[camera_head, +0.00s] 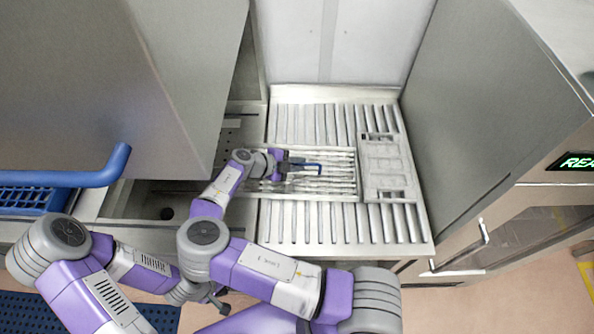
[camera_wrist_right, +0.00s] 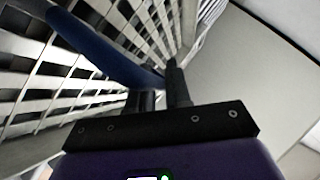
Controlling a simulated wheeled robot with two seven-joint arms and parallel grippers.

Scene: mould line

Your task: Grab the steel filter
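The steel filter (camera_head: 338,184) is a slatted metal grid lying in the roller-topped steel bench, with a blue handle (camera_head: 312,165) on it. My right gripper (camera_head: 287,167) is at the handle's left end, above the filter. In the right wrist view, the filter's grid (camera_wrist_right: 65,95) fills the left side and the blue handle (camera_wrist_right: 105,52) runs down to my right gripper's dark fingers (camera_wrist_right: 163,92). The fingers are close together at the handle; whether they grip it is unclear. My left gripper (camera_head: 213,299) is low in the head view, away from the filter, its fingers too small to read.
Steel rollers (camera_head: 330,220) surround the filter, with a flat steel panel (camera_head: 388,168) to its right. A large grey machine hood with a blue bar handle (camera_head: 75,178) stands left, above a blue basket (camera_head: 28,198). A steel cabinet (camera_head: 480,130) with a lit display stands right.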

